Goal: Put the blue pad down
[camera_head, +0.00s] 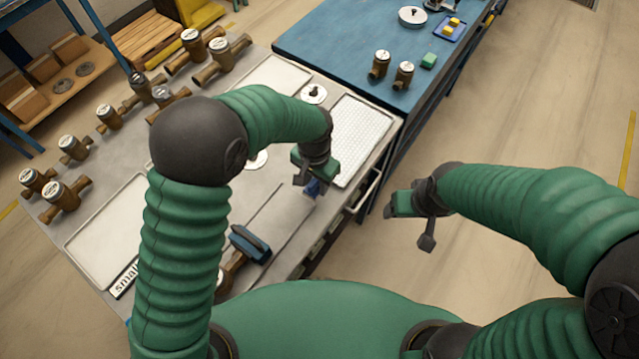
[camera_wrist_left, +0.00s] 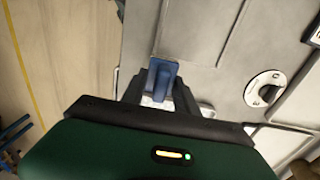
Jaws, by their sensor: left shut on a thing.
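My left gripper (camera_head: 308,180) is shut on the blue pad (camera_head: 313,188), over the right part of the grey bench top (camera_head: 265,205). In the left wrist view the blue pad (camera_wrist_left: 160,76) stands out between the two dark fingers, with bare grey metal around it. The fingers hide part of it, and I cannot tell whether it touches the bench. My right gripper (camera_head: 408,222) is open and empty, off the bench's right side, above the floor.
A white perforated tray (camera_head: 358,140) lies just beyond the left gripper. A blue-topped brass meter (camera_head: 250,243) lies nearer me. Several brass meters (camera_head: 70,148) stand at the left. A blue table (camera_head: 330,45) adjoins behind.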

